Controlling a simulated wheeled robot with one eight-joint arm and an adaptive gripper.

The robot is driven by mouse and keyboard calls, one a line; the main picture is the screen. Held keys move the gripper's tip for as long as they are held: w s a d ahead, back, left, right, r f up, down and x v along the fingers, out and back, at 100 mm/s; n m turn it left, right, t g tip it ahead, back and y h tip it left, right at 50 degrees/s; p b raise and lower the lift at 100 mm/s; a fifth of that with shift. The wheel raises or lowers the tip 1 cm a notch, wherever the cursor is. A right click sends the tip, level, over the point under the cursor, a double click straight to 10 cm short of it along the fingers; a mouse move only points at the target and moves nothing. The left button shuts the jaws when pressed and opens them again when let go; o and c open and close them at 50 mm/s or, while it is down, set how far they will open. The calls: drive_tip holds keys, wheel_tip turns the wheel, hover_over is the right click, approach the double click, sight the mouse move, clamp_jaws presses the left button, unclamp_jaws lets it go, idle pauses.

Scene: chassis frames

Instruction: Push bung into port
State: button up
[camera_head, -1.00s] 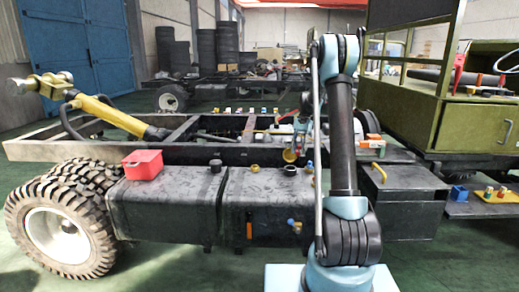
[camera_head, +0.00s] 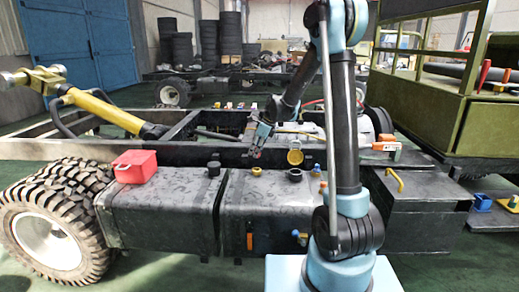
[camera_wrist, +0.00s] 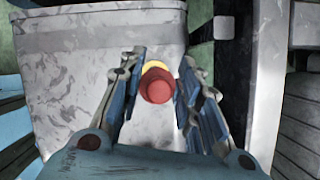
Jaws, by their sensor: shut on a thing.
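A red, round bung (camera_wrist: 158,88) sits between the two blue fingers of my gripper (camera_wrist: 162,62) in the wrist view, and the gripper is shut on it. Part of a yellow ring, the port (camera_wrist: 153,66), shows just behind the bung. In the head view the yellow port (camera_head: 256,171) is on top of the dark tank, near its left end. My gripper (camera_head: 254,155) points down a little above it there. The bung cannot be made out in the head view. The gap between bung and port is hard to judge.
A red box (camera_head: 135,167) stands on the left tank (camera_head: 160,210). A black cap (camera_head: 294,174) and a yellow round fitting (camera_head: 295,156) are right of the port. The chassis rail (camera_head: 130,152) runs behind. My upright arm covers part of the right side.

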drive_tip(key=shift+a+m, duration=0.4)
drive_tip(key=shift+w+d, duration=0.1)
drive_tip(key=shift+d, duration=0.15)
drive_tip(key=shift+w, duration=0.1)
drive_tip(key=shift+f, duration=2.85)
drive_tip(key=shift+f, duration=0.8)
drive_tip(key=o, duration=1)
drive_tip(key=shift+o, duration=0.2)
